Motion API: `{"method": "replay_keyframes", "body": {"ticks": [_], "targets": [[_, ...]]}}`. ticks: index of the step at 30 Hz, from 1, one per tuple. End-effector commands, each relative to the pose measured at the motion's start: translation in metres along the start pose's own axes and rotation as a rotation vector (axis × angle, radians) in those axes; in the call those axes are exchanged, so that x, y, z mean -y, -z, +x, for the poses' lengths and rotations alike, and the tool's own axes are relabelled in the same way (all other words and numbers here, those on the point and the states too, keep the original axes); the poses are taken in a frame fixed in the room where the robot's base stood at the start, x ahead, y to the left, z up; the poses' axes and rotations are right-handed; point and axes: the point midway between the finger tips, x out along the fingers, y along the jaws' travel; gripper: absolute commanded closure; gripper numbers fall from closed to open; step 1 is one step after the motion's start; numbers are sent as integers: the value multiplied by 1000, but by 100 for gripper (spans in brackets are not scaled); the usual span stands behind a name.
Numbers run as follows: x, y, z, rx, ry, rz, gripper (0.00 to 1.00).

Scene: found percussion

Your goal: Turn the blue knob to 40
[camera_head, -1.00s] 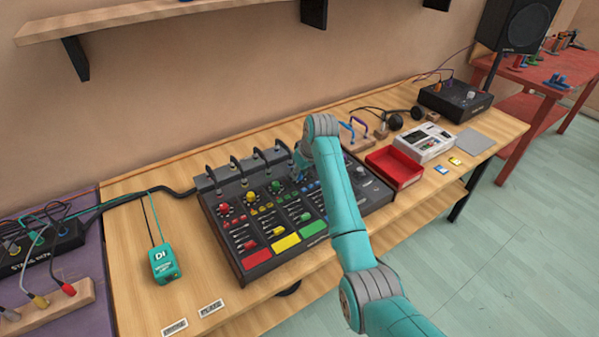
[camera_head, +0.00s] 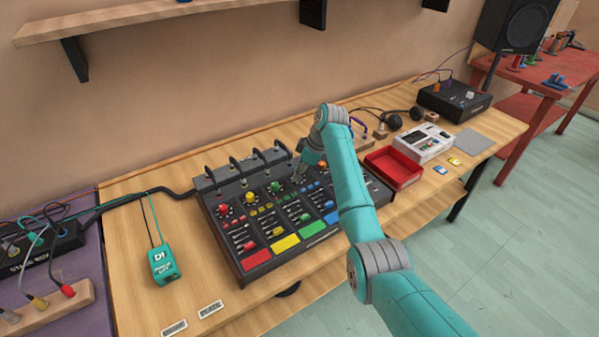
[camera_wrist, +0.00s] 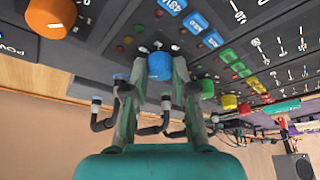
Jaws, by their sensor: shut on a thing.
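The blue knob (camera_wrist: 159,66) stands on the dark mixer panel in the wrist view, between the two fingers of my gripper (camera_wrist: 160,72). The fingers are shut on its sides. In the head view my gripper (camera_head: 301,173) reaches down to the upper part of the mixer (camera_head: 258,238) and hides the blue knob there. No pointer or scale reading on the knob can be made out.
A green knob (camera_wrist: 207,88) and a yellow knob (camera_wrist: 229,102) stand to the right in the wrist view. A large orange knob (camera_wrist: 50,16) is at upper left. Cable plugs line the mixer's back edge. A red tray (camera_head: 394,169) lies right of the mixer.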

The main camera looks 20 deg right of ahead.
Motion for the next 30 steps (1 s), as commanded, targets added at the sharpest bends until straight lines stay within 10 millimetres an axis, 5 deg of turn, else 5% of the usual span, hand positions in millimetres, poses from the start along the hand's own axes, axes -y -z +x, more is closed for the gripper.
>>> {"method": "replay_keyframes", "body": {"ticks": [15, 16, 18, 30], "targets": [[-1, 0, 0, 0, 5, -18, 100], [-1, 0, 0, 0, 5, -17, 69], [-1, 0, 0, 0, 5, -17, 52], [-1, 0, -5, 0, 6, -17, 50]]}}
